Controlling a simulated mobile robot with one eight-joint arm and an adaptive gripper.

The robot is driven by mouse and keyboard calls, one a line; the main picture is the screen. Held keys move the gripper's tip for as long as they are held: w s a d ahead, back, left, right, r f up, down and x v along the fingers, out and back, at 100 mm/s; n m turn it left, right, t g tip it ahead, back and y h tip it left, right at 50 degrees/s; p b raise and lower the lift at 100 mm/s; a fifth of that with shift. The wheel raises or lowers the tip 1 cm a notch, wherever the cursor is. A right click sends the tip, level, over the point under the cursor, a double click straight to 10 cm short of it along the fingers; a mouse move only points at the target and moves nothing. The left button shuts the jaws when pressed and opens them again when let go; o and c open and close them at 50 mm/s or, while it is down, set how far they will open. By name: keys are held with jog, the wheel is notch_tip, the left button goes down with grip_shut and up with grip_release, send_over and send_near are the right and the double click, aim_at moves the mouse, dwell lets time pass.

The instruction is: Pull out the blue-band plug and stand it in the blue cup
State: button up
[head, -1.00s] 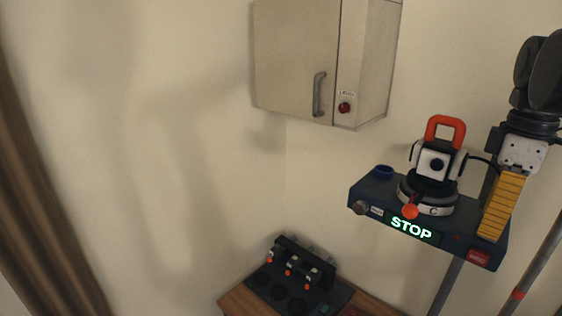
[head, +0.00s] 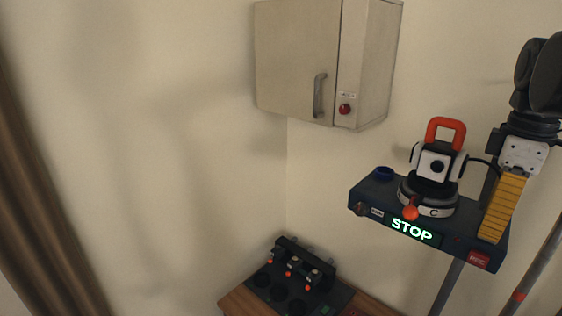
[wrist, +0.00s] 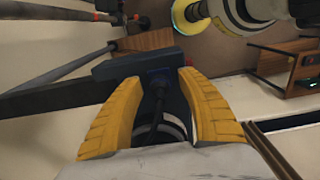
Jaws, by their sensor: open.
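I cannot pick out a blue band on any plug. A small dark blue cup-like ring (head: 384,173) stands at the back left of the dark blue STOP box (head: 366,195). A black-and-white unit (head: 434,166) with a red handle sits on that box, and a dark cable runs from its right side toward my gripper. My gripper (head: 490,236) points down beside the unit's right side. Its yellow fingers are apart in the wrist view (wrist: 160,82), with a dark cable or stem (wrist: 155,112) showing between them. No held object shows.
A grey wall cabinet (head: 297,60) with a handle and red button hangs behind. A dark station (head: 292,282) with round openings and small orange-tipped parts sits on a wooden surface at lower centre. Poles stand at the right. Open space lies left of the STOP box.

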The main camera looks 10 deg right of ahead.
grip_shut()
jog(key=shift+r, duration=0.15)
jog(key=shift+r+p, duration=2.25)
jog(key=shift+r, duration=0.65)
